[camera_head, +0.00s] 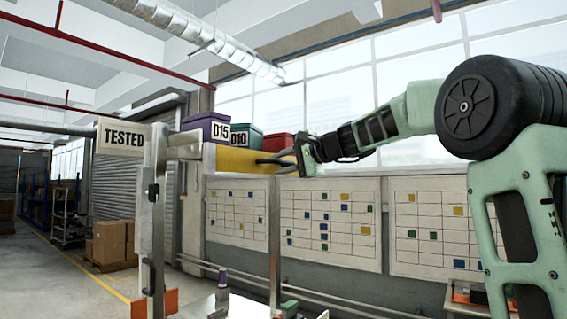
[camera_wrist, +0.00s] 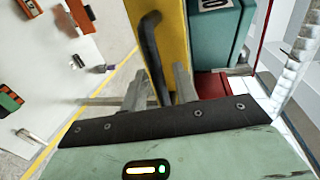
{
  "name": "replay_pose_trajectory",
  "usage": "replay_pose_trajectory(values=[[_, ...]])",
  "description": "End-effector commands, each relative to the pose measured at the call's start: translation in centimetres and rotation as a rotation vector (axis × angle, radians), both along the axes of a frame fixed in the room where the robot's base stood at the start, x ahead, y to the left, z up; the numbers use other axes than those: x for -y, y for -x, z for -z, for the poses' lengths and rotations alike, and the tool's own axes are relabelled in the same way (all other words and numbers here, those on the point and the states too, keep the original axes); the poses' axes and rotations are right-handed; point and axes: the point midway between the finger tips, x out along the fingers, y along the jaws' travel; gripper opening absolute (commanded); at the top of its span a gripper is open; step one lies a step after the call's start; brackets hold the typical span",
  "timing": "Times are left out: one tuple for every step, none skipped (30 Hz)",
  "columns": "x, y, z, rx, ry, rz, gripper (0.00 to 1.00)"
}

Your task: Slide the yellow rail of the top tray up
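The yellow rail (camera_head: 234,160) runs along the front of the top tray, below the bins. It also shows in the wrist view (camera_wrist: 174,30). A black bar handle (camera_wrist: 152,48) stands out from the rail. My gripper (camera_head: 281,158) is at the rail's right part, by the handle. In the wrist view my gripper's two fingers (camera_wrist: 158,90) stand apart on either side of the handle. A narrow gap seems to show on each side, so the gripper looks open around it. The right end of the rail is partly hidden by my gripper in the head view.
Behind the rail stand a purple bin D15 (camera_head: 206,127), a teal bin D10 (camera_head: 246,141) and a red bin (camera_head: 277,143). A TESTED sign (camera_head: 124,137) stands left on a metal post (camera_head: 151,220). Panels with coloured squares (camera_head: 330,222) hang below.

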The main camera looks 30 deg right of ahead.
Motion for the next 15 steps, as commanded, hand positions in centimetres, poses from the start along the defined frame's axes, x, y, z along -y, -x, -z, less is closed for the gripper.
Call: replay_pose_trajectory(values=[[0.0,0.0,0.0,0.0,0.0,0.0,0.29],[0.0,0.0,0.0,0.0,0.0,0.0,0.27],[0.0,0.0,0.0,0.0,0.0,0.0,0.15],[0.0,0.0,0.0,0.0,0.0,0.0,0.07],[0.0,0.0,0.0,0.0,0.0,0.0,0.0],[0.0,0.0,0.0,0.0,0.0,0.0,0.0],[0.0,0.0,0.0,0.0,0.0,0.0,0.0],[0.0,0.0,0.0,0.0,0.0,0.0,0.0],[0.0,0.0,0.0,0.0,0.0,0.0,0.0],[0.0,0.0,-0.2,0.0,0.0,0.0,0.0],[0.0,0.0,-0.6,0.0,0.001,0.0,0.0],[0.0,0.0,-1.3,0.002,0.002,-0.002,0.0],[-0.1,0.0,-1.9,0.003,0.002,-0.002,0.0],[-0.1,0.0,-2.6,0.002,0.001,-0.002,0.0],[-0.1,0.0,-3.4,0.003,0.003,-0.003,0.0]])
